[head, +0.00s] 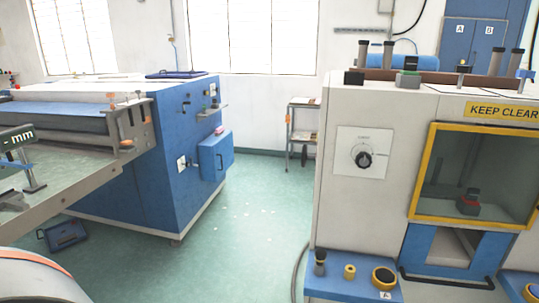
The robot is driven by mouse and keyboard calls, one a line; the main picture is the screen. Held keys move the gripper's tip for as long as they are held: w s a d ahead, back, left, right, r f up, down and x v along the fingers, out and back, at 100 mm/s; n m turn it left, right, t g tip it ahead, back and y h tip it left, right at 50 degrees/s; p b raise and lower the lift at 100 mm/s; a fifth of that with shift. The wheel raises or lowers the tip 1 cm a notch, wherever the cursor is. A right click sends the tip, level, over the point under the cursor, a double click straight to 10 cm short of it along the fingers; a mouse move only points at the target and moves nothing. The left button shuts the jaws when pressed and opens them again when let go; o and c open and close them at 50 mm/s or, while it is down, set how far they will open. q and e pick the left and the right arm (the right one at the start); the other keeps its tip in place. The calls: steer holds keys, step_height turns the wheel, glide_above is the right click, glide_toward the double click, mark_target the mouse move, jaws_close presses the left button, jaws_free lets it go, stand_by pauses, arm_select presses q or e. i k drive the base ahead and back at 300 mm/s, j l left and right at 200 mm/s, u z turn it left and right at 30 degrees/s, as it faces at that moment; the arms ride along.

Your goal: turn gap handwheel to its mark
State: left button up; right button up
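I cannot pick out a handwheel or its mark with certainty. The blue machine (150,185) at the left has a roller bed, with a small orange-tipped bracket (130,125) at its near end. Neither of my grippers is in view.
Green floor (235,235) lies open between the two machines. A small blue box (62,235) is on the floor at left. A rack (303,130) stands behind.

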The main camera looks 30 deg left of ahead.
mark_target(305, 155)
steer(key=k+j, duration=0.1)
steer(key=j, duration=0.45)
steer(key=k+j+u, duration=0.1)
steer(key=j, duration=0.45)
steer(key=k+j, duration=0.1)
steer(key=j, duration=0.5)
